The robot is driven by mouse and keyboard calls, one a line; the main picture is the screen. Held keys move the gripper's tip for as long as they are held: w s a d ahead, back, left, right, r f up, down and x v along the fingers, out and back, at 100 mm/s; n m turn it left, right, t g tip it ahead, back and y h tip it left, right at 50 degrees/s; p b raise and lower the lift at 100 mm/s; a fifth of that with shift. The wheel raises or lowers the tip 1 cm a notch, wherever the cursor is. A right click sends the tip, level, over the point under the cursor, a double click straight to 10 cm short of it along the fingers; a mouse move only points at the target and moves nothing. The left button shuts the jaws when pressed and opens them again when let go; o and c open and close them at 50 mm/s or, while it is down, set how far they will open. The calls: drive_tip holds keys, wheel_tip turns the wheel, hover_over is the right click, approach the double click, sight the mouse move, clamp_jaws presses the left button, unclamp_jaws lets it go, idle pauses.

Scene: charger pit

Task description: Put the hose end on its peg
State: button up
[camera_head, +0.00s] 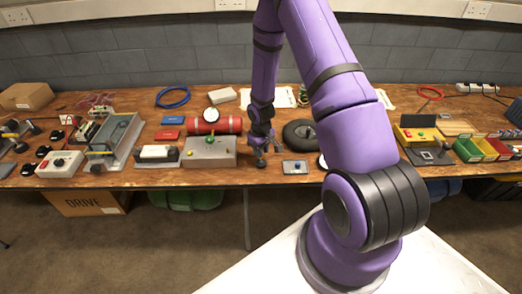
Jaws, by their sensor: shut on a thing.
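My gripper (262,153) points down at the front part of the bench, just right of a grey box with a green knob. It is shut on a small dark thing (262,163), too small in this view to name surely as the hose end. A thick black ring (300,134), possibly a coiled hose or a tyre, lies right of my gripper. I cannot make out the peg.
The grey box (208,153) and a red cylinder (215,126) stand close on the left. A small grey plate (295,167) lies right of my gripper. A blue coil (172,96) lies further back. The wooden bench (215,178) has its front edge close by.

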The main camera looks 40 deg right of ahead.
drive_tip(key=shift+f, duration=1.4)
idle(0.4)
drive_tip(key=o, duration=1)
wheel_tip(320, 180, up, 11)
drive_tip(key=shift+f, duration=0.1)
idle(0.4)
